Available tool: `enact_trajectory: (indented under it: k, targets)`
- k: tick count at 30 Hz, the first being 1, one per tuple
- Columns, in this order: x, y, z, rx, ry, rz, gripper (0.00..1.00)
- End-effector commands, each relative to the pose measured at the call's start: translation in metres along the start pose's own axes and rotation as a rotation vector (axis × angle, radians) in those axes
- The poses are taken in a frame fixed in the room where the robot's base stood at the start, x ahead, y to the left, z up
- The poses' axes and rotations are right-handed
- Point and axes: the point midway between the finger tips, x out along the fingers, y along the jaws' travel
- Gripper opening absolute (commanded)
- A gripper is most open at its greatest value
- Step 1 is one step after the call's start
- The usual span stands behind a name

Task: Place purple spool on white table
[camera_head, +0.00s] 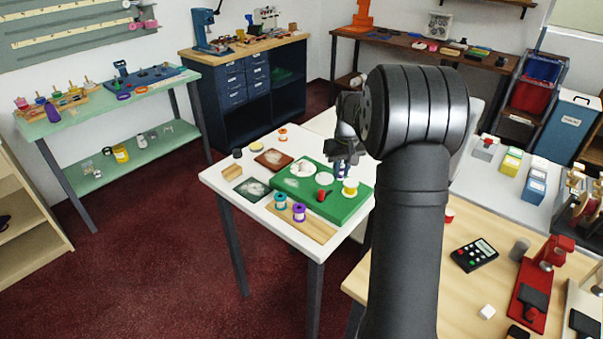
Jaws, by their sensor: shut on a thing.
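The purple spool (299,212) stands upright on a wooden strip (318,230) at the front of the white table (213,176). A teal spool (281,201) stands just left of it on the same strip. My gripper (343,162) is above the green block (347,211), behind and to the right of the purple spool and apart from it. It is shut on a small dark blue-violet thing (342,171), mostly hidden by the fingers; I cannot tell its exact shape.
The green block carries white discs, a red piece (322,195) and a yellow spool (350,187). A brown tray (272,158), a dark green mat (252,190) and small items occupy the table's left side. My arm hides its right side.

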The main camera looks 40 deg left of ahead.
Motion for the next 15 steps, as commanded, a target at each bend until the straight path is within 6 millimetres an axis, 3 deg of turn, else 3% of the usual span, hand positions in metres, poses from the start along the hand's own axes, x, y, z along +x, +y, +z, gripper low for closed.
enact_trajectory:
  k: [1,6,15]
  targets:
    - [0.000,-0.023,-0.009,-0.059,0.001,-0.007,0.00]
    - [-0.001,-0.076,-0.027,-0.208,0.005,-0.023,0.00]
    - [0.010,-0.119,-0.041,-0.293,0.005,-0.033,0.00]
